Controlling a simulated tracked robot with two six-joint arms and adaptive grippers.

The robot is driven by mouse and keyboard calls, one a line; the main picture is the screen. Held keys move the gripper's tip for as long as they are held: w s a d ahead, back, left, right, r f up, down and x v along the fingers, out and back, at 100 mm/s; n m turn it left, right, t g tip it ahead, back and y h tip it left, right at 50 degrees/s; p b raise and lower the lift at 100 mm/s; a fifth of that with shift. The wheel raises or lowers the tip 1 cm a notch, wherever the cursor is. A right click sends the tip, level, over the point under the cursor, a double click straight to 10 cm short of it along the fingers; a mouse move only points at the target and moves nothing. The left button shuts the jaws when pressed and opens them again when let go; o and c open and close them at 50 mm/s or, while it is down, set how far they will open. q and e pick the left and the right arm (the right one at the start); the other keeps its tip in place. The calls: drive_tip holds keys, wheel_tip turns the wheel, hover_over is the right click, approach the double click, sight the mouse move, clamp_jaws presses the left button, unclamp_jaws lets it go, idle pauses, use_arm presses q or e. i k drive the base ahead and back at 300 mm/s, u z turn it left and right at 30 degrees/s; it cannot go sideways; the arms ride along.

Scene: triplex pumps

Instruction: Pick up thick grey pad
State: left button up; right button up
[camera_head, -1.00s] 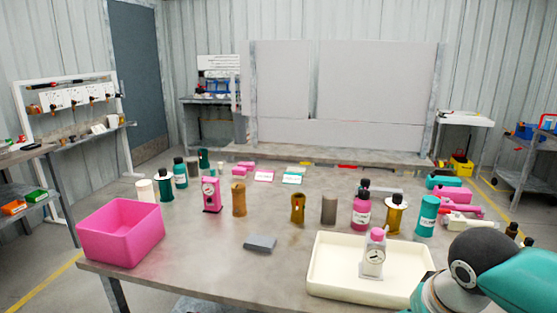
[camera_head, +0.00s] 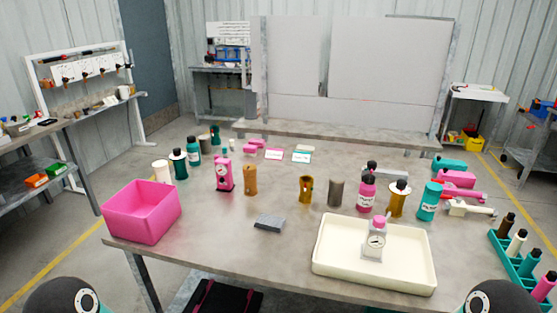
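The thick grey pad (camera_head: 270,222) lies flat on the table (camera_head: 220,250), near its front edge and left of the cream tray. Nothing touches it or covers it. Only rounded dark joints of my arms show at the bottom left and bottom right corners. Neither gripper is in the picture.
A pink bin (camera_head: 142,211) stands at the table's front left corner. A cream tray (camera_head: 330,262) holding a white and pink gauge device (camera_head: 376,240) is to the right. Several bottles and cylinders stand behind the pad. A teal rack (camera_head: 515,262) is at the right edge.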

sight(266, 222)
drive_tip(key=z, duration=0.05)
drive_tip(key=k, duration=1.3)
drive_tip(key=u, duration=0.3)
drive_tip(key=i, duration=1.25)
drive_tip(key=u, duration=0.5)
drive_tip(key=i, duration=0.65)
drive_tip(key=z, duration=0.15)
